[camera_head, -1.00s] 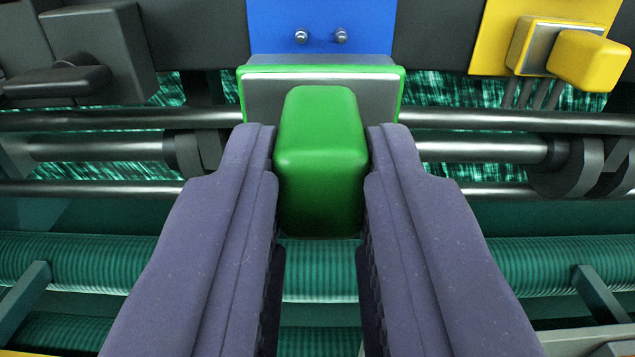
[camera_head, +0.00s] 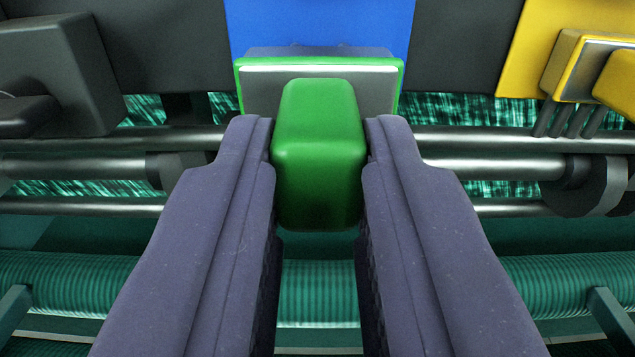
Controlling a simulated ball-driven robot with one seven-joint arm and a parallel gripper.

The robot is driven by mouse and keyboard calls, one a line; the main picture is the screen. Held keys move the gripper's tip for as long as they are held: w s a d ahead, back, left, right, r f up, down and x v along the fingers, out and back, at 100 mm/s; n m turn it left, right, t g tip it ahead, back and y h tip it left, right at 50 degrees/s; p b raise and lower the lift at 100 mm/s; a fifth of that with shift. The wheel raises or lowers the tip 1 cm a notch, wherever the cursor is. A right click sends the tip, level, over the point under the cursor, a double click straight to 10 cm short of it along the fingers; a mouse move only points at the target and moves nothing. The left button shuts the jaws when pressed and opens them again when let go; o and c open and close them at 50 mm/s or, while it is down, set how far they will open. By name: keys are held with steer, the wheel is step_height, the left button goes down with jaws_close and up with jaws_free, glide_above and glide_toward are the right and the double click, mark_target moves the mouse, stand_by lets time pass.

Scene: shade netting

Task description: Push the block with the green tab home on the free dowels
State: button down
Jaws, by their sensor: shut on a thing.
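The block (camera_head: 255,87) has a metal face with a green rim, and its green tab (camera_head: 318,130) sticks out toward me. My gripper (camera_head: 319,165) is shut on the green tab, one finger on each side. The block is in front of the lower part of a blue panel (camera_head: 320,22). The dowels (camera_head: 318,45) show only as faint tips just above the block's top edge, mostly hidden by it. I cannot tell whether the block touches them or the panel.
A yellow panel (camera_head: 545,45) with a yellow-tabbed block (camera_head: 575,65) is at upper right. A dark block (camera_head: 60,70) is at upper left. Horizontal metal bars (camera_head: 490,140) run behind my fingers, with ribbed green rollers (camera_head: 80,285) below.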

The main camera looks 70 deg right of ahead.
mark_target(322, 204)
steer(key=shift+x, duration=1.6)
steer(key=shift+b+x, duration=0.45)
steer(key=shift+x, duration=0.85)
stand_by(0.3)
steer(key=c, duration=0.9)
jaws_free()
steer(key=shift+d, duration=0.1)
steer(key=v, duration=0.8)
steer(key=shift+w, duration=0.1)
